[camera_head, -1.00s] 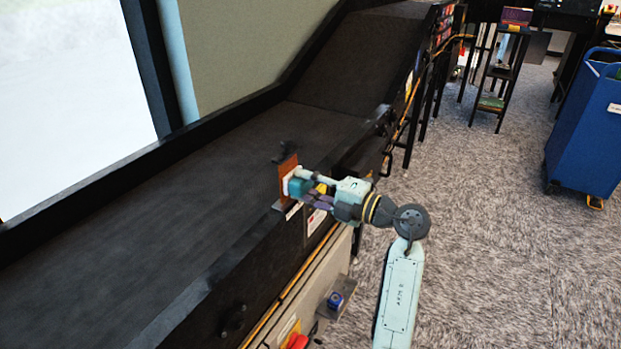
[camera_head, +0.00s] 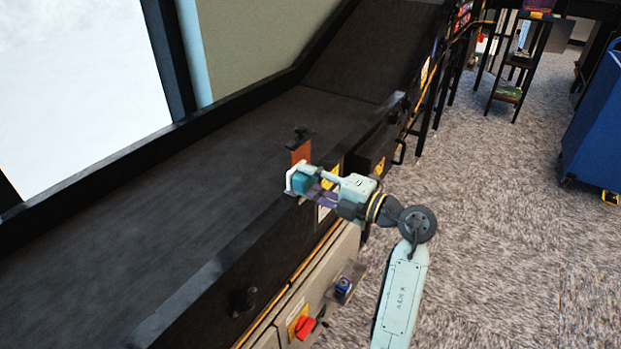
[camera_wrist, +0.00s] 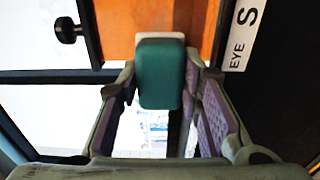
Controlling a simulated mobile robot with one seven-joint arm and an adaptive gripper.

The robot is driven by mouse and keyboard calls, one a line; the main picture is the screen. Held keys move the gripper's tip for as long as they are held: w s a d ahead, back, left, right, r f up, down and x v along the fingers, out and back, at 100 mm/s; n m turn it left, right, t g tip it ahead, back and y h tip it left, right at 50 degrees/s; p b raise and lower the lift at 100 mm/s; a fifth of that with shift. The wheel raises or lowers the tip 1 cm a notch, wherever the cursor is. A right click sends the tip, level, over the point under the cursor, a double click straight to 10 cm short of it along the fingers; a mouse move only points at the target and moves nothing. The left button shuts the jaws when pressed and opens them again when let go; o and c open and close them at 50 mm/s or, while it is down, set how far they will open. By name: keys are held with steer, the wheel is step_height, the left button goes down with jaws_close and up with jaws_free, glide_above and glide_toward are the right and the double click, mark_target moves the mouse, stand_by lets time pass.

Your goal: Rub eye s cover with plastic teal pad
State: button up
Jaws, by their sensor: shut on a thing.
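My gripper (camera_head: 305,182) is shut on the teal pad (camera_wrist: 161,74), a rounded block with a white piece (camera_wrist: 170,38) at its far end. The pad is in front of an upright orange-brown plate (camera_head: 301,151) at the conveyor's near edge. The plate fills the top of the wrist view (camera_wrist: 118,22). The label "EYE S" (camera_wrist: 243,38) is right of it. The pad hides the plate's lower middle, so I cannot tell which part is the cover or whether the white piece touches it. My gripper's fingers (camera_wrist: 158,85) flank the pad.
A dark knob (camera_head: 299,136) sits at the plate's top and shows left in the wrist view (camera_wrist: 68,30). The black conveyor (camera_head: 200,190) runs behind. A red switch (camera_head: 305,326) is below on the side. Carpet (camera_head: 490,220) lies open to the right.

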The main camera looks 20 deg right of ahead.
steer(key=shift+v, duration=2.9)
steer(key=v, duration=0.3)
steer(key=shift+w, duration=0.1)
steer(key=shift+x, duration=3.45)
steer(key=shift+p+x, duration=0.45)
steer(key=shift+x, duration=0.5)
